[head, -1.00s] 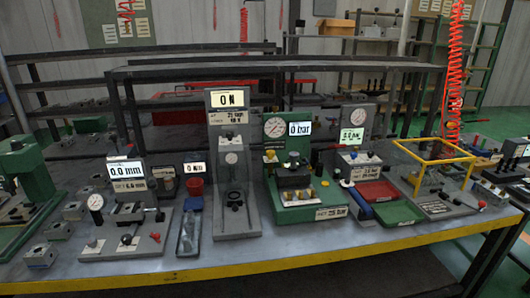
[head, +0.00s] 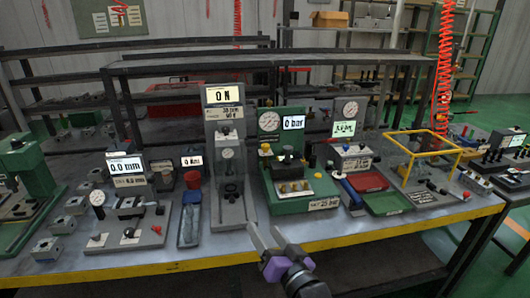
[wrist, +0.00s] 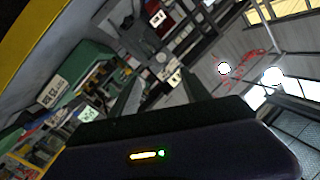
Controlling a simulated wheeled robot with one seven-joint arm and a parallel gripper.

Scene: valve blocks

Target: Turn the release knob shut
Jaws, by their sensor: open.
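The green test station (head: 300,196) with a round gauge and a "0 bar" display stands mid-bench.
A tall grey "0 N" station (head: 228,190) stands left of the green one. To the right are a grey gauge station (head: 352,140), a red tray (head: 367,181), a green tray (head: 388,202) and a yellow frame (head: 425,140). The yellow bench edge (head: 180,265) runs along the front.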

